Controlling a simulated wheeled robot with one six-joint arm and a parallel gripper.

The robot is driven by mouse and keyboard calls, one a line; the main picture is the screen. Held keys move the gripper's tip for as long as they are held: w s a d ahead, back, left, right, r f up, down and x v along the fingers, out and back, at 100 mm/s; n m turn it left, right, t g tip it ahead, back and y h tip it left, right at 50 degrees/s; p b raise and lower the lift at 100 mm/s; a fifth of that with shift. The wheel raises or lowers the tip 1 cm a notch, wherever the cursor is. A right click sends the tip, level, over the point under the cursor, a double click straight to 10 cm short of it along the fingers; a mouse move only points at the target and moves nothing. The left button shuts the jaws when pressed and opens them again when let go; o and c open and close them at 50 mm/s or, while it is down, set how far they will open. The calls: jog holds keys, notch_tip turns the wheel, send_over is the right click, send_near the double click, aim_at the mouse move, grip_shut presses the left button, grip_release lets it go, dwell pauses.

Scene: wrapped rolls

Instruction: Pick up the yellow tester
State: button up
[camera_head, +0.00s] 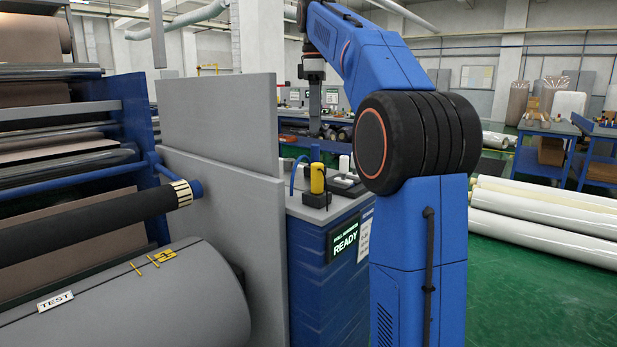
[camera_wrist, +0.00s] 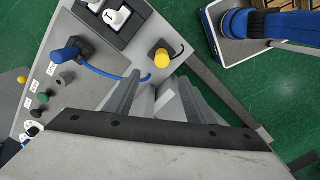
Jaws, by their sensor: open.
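The yellow tester (camera_head: 317,179) stands upright on a dark base on the grey bench top in the head view. A blue part shows just above or behind it. In the wrist view its round yellow top (camera_wrist: 162,58) lies just beyond the fingertips, about midway between them. My gripper (camera_wrist: 160,80) points down at the bench with its grey fingers apart and nothing between them. In the head view my gripper (camera_head: 315,125) hangs above the tester. The exact height gap is hard to tell.
A blue cable (camera_wrist: 105,73) runs from a blue plug (camera_wrist: 67,54) toward the tester. A black-framed box (camera_wrist: 113,17) with white knobs stands close by. A grey upright panel (camera_head: 225,220) rises left of the bench. Green floor (camera_wrist: 275,85) lies beyond the bench edge.

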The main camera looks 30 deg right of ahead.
aim_at(315, 163)
notch_tip(315, 163, down, 12)
jog(key=shift+s+r, duration=0.1)
jog(key=shift+r, duration=0.05)
jog(key=shift+s+f, duration=0.15)
jog(key=shift+f, duration=1.2)
jog(key=shift+s+f, duration=0.1)
jog(key=shift+f, duration=1.25)
jog(key=shift+d, duration=0.1)
grip_shut()
